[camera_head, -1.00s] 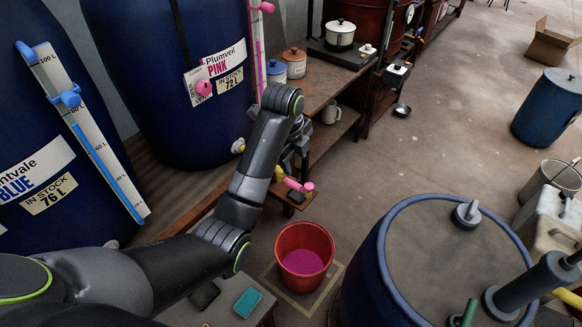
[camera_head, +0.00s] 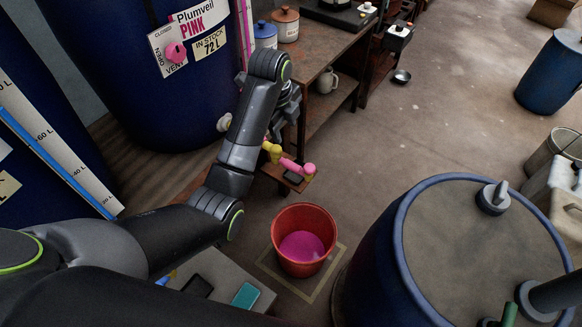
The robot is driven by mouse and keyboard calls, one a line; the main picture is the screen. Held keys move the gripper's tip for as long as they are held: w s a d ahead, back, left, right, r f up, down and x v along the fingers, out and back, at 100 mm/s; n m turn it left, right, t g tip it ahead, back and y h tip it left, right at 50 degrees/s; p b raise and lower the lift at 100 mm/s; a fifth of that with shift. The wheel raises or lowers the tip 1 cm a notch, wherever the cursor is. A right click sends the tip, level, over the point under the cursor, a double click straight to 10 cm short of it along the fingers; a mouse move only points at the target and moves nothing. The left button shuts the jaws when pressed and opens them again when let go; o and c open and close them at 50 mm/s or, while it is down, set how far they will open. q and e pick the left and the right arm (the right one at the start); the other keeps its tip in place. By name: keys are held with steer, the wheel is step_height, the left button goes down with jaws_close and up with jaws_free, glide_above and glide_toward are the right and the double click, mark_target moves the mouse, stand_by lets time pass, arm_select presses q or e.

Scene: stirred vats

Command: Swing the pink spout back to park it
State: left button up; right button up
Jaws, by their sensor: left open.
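The pink spout (camera_head: 290,164) is a short tube with a rounded pink end, joined to a yellow fitting (camera_head: 272,150) above a small brown shelf. It points right, close to the back edge of the red bucket (camera_head: 304,240), which holds pink liquid. My left gripper (camera_head: 273,133) is just above and behind the yellow fitting. My own arm partly covers it, and I cannot tell whether it touches the fitting. The gripper is open. My right gripper is not in view.
The large blue Plumveil Pink vat (camera_head: 120,70) stands behind my left arm, with a pink vent knob (camera_head: 175,52). A blue drum (camera_head: 470,250) stands at the right. A wooden shelf (camera_head: 325,60) with canisters is behind.

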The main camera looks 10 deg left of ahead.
arm_select(q)
steer(key=f+b, duration=0.1)
steer(key=f, duration=0.1)
steer(key=b, duration=0.1)
glide_toward(292, 165)
steer(key=f, duration=0.3)
steer(key=w+f, duration=0.1)
steer(key=f, duration=0.5)
steer(key=shift+w+d, duration=0.3)
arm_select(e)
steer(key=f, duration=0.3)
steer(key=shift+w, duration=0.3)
arm_select(q)
steer(key=shift+c, duration=0.2)
